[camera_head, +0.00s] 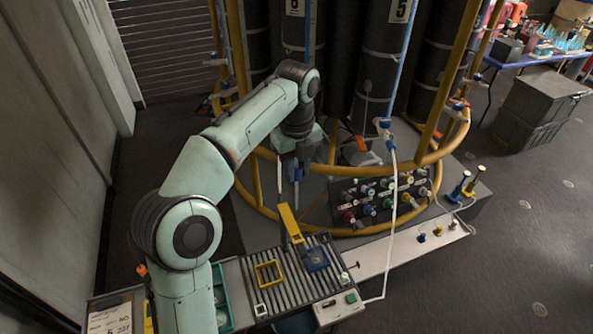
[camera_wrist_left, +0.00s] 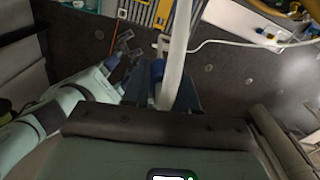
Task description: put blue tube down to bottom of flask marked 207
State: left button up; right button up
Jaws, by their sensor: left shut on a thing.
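My left gripper (camera_head: 294,172) hangs pointing down inside the yellow ring frame, above the slatted bench. In the left wrist view its jaws (camera_wrist_left: 165,88) are shut on a pale tube (camera_wrist_left: 180,45) with a blue part (camera_wrist_left: 158,72) beside it at the grip. In the head view only small blue bits show at the jaws; the tube's lower end is hidden. A card at the bottom left (camera_head: 110,318) appears to read 207. Tall black cylinders (camera_head: 382,60) stand behind the gripper, two of them marked 6 and 5. I cannot make out a flask marked 207. My right gripper is not in view.
The slatted bench (camera_head: 290,285) holds a yellow frame (camera_head: 268,273) and a blue square piece (camera_head: 316,259). A yellow bar (camera_head: 290,222) stands at its back edge. A panel of coloured caps (camera_head: 380,198) is to the right. A white hose (camera_head: 394,210) hangs in front.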

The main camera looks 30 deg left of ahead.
pick_arm(q)
jog(key=shift+w+r, duration=0.15)
jog(key=shift+r, duration=3.7)
jog(key=shift+f, duration=0.1)
jog(key=w+d+f, duration=0.1)
jog(key=w+f, duration=0.2)
jog(key=f, duration=0.9)
jog(key=w+d+f+b, duration=0.1)
jog(key=w+f, duration=0.2)
jog(key=f, duration=0.9)
jog(key=w+f, duration=0.3)
jog(key=f, duration=0.9)
jog(key=shift+w+d+f+b, duration=0.25)
jog(key=shift+w+d+b, duration=0.05)
jog(key=shift+d+b, duration=0.1)
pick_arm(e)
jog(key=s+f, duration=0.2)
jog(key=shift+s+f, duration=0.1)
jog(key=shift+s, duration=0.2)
pick_arm(q)
jog(key=shift+w, duration=0.1)
jog(key=shift+f, duration=0.35)
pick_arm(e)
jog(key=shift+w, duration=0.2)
